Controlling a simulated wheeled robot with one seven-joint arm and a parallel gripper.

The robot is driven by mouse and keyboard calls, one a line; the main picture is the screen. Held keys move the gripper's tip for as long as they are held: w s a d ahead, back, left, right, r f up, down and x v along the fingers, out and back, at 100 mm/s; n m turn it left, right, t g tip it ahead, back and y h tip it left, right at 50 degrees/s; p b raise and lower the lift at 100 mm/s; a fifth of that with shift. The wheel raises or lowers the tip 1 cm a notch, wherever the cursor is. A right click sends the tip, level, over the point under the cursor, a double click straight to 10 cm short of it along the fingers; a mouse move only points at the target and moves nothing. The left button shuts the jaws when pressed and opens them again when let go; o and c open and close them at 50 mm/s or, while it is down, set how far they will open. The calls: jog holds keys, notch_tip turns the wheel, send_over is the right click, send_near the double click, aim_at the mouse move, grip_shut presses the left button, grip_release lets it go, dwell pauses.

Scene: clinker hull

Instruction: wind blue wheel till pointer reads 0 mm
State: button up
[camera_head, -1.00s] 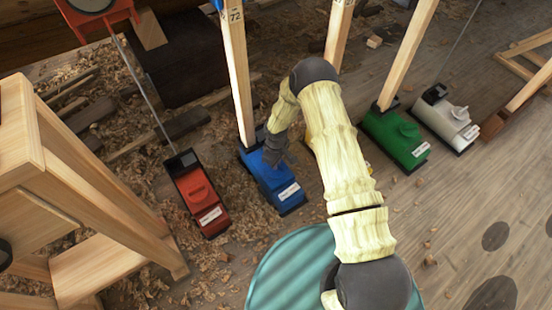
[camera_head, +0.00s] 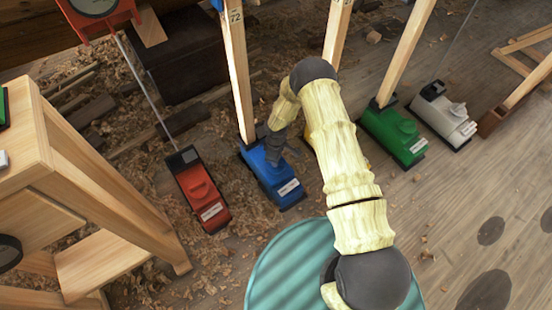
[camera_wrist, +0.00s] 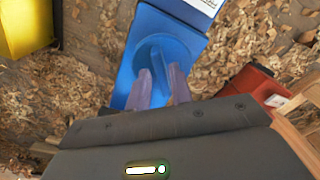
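The blue jack (camera_head: 273,180) stands on the floor at the foot of a wooden post (camera_head: 239,80) marked 72. In the wrist view its blue wheel (camera_wrist: 158,50) is a round knob with a raised bar across it. My gripper (camera_wrist: 160,82) is down at the wheel, one finger on each side of the bar. I cannot tell whether the fingers press on it. In the head view my gripper (camera_head: 275,143) is dark and partly merges with the jack's top. A blue bit shows at the post's top edge; no pointer or scale for the blue jack is readable.
A red jack (camera_head: 198,190) stands left of the blue one, with a rod up to a red-framed dial (camera_head: 97,12). Green (camera_head: 395,135) and white (camera_head: 443,115) jacks stand right. A yellow one (camera_wrist: 25,25) shows in the wrist view. A wooden trestle (camera_head: 100,190) fills the left.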

jog(key=shift+o, duration=0.6)
jog(key=shift+a, duration=0.1)
notch_tip(320, 180, up, 18)
jog(key=p, duration=0.7)
jog(key=shift+f, duration=0.25)
